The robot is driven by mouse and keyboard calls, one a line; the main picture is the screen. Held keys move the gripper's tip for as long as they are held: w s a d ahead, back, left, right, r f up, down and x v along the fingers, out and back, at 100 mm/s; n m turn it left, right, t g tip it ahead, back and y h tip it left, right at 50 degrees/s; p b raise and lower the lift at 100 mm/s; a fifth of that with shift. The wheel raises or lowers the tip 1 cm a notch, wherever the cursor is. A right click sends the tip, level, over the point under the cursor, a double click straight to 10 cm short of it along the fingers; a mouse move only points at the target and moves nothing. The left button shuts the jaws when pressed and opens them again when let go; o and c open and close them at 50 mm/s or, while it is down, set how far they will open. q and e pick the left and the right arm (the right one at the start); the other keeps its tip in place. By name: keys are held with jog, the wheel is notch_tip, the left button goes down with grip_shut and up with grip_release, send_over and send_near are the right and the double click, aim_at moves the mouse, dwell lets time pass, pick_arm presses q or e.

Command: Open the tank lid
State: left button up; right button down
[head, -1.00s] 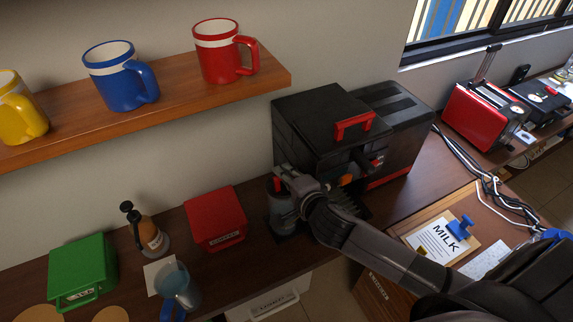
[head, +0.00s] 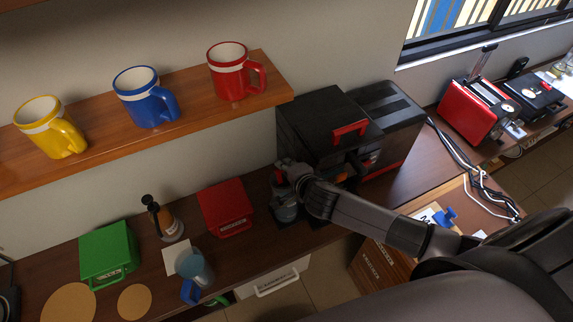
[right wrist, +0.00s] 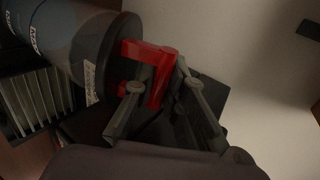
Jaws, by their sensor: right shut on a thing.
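The tank (head: 286,213) is a greyish cylinder standing at the left side of the black coffee machine (head: 322,118). In the right wrist view its see-through wall (right wrist: 62,35) has white lettering, and its dark round lid (right wrist: 116,55) carries a red handle (right wrist: 150,68). My right gripper (head: 284,172) is at the top of the tank. In the right wrist view its fingers (right wrist: 160,90) are shut on the red handle. Whether the lid has lifted from the tank cannot be told. My left gripper is not in view.
A red box (head: 226,208), a brown bottle (head: 165,222), a blue-handled cup (head: 194,270) and a green box (head: 107,252) stand left of the tank. The shelf above holds yellow, blue and red mugs (head: 231,72). Cables (head: 470,170) lie on the right.

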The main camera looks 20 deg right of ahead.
jog(key=c, duration=1.9)
grip_release()
jog(key=v, duration=1.2)
jog(key=shift+c, duration=0.2)
